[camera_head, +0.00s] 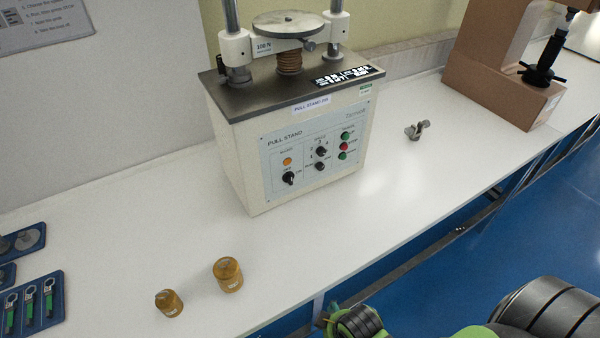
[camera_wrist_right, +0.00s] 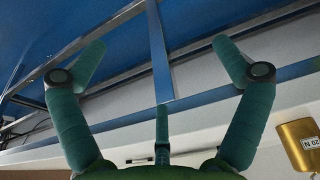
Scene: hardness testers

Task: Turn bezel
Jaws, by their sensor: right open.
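The pull stand (camera_head: 300,130) is a cream box with a dark top, a front panel of black knobs and coloured buttons, and two posts. A round metal disc (camera_head: 289,24) sits between the posts above a coil. I cannot make out for certain which part is the bezel. In the right wrist view my right gripper (camera_wrist_right: 160,48) is open and empty, its green fingers spread below the bench edge. Dark and green parts of my right arm show at the bottom right of the head view, apart from the stand. My left gripper is out of view.
Two brass weights, a larger one (camera_head: 228,274) and a smaller one (camera_head: 169,303), stand on the white bench (camera_head: 150,230). A blue tray (camera_head: 30,305) with green-handled tools lies left. A wing-shaped metal part (camera_head: 417,130) and a brown machine (camera_head: 500,70) are right.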

